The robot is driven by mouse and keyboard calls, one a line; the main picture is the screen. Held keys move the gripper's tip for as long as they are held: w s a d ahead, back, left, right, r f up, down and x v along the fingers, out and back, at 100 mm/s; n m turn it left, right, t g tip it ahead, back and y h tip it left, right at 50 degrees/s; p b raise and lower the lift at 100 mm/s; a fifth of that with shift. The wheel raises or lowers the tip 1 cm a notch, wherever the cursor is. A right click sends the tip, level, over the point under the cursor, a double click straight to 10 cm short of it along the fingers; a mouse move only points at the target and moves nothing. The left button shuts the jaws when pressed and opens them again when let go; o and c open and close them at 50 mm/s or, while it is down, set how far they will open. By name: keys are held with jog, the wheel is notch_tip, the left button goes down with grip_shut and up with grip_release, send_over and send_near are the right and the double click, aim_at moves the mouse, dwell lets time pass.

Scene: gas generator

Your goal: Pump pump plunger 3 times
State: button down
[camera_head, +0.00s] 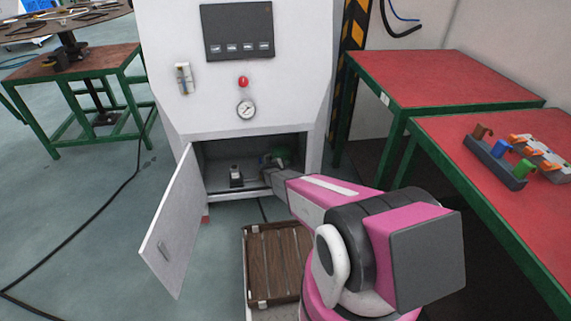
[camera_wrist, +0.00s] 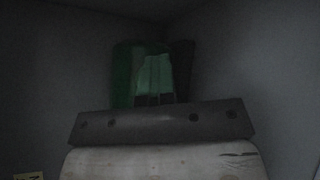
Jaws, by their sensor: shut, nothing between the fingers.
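My gripper (camera_head: 269,177) is shut and empty, reaching into the open lower compartment of the white cabinet (camera_head: 180,95). A dark green, rounded thing (camera_head: 281,157) sits at the back right of the compartment, just beyond my gripper. It also shows as a dim green cylinder-like shape in the wrist view (camera_wrist: 122,75). I cannot tell whether it is the pump or whether my gripper touches it. A small dark block with a pale top (camera_head: 236,177) stands on the compartment floor, left of my gripper. The pump plunger is not clearly recognisable.
The compartment door (camera_head: 175,225) stands open to the left. A slatted wooden crate (camera_head: 277,265) lies on the floor in front. A red-topped table (camera_head: 455,78) stands at the right.

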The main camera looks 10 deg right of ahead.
jog(key=shift+w+a, duration=0.25)
jog(key=shift+w, duration=1.05)
jog(key=shift+w+a, duration=0.2)
jog(key=shift+w, duration=0.45)
jog(key=shift+w+a, duration=0.1)
jog(key=shift+a, duration=0.15)
jog(key=shift+s+a, duration=0.15)
jog(key=shift+s, duration=1.45)
jog(key=shift+s+a, duration=0.1)
jog(key=shift+s, duration=1.45)
jog(key=shift+s+d, duration=0.25)
jog(key=shift+s, duration=0.2)
jog(key=shift+s+d, duration=0.1)
jog(key=shift+s, duration=0.15)
